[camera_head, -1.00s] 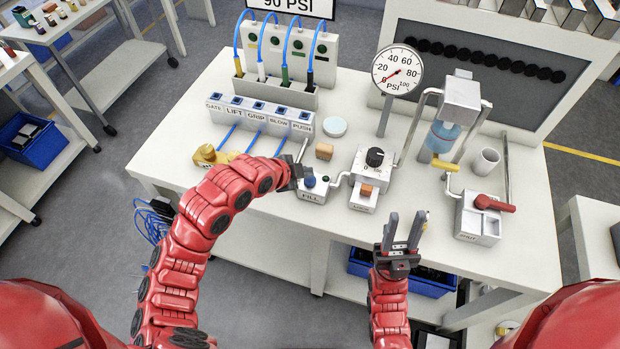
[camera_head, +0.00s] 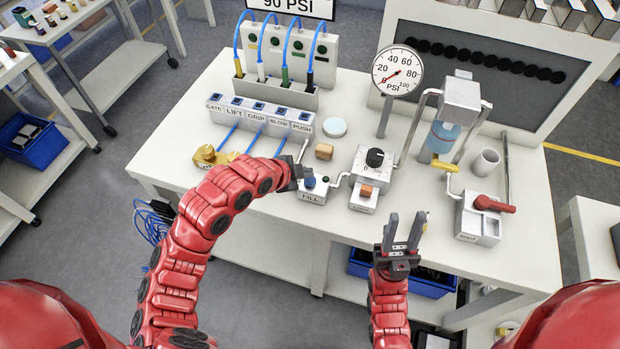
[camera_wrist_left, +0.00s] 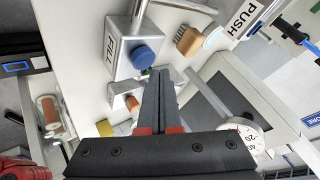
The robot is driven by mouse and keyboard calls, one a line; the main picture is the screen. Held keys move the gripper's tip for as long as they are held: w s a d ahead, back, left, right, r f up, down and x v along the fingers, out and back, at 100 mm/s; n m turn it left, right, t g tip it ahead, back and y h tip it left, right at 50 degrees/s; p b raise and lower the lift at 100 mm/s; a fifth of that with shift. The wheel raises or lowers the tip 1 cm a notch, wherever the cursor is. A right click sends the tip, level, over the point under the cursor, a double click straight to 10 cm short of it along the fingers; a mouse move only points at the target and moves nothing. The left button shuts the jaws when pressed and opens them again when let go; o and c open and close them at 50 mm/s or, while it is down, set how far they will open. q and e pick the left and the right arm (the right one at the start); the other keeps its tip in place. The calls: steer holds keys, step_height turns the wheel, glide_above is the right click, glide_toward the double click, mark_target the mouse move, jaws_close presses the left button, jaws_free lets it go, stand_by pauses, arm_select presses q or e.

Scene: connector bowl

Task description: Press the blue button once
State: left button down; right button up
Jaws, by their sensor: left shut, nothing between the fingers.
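The blue button (camera_head: 309,182) sits on top of the white FILL box (camera_head: 313,195) near the table's front edge. In the left wrist view the blue button (camera_wrist_left: 146,58) is a large round knob on the FILL box (camera_wrist_left: 118,50). My left gripper (camera_head: 297,172) is just left of and above the box in the head view. In the left wrist view its closed fingers (camera_wrist_left: 160,78) reach toward the button; I cannot tell if they touch it.
Right of the FILL box stands a white box with a black dial (camera_head: 375,157) and an orange block (camera_head: 367,190). A wooden block (camera_head: 324,151) lies behind. The gauge (camera_head: 397,70) reads near 0. A red-handled box (camera_head: 480,217) stands at right.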

mark_target(306, 181)
arm_select(q)
steer(key=shift+f, duration=0.1)
stand_by(0.6)
steer(key=shift+f+b, duration=0.3)
steer(key=shift+b, duration=0.3)
steer(key=shift+f+b, duration=0.55)
stand_by(0.4)
steer(key=shift+r, duration=0.15)
steer(key=shift+r+p, duration=0.3)
steer(key=shift+r, duration=0.55)
steer(key=shift+r+p, duration=0.95)
steer(key=shift+r, duration=1.55)
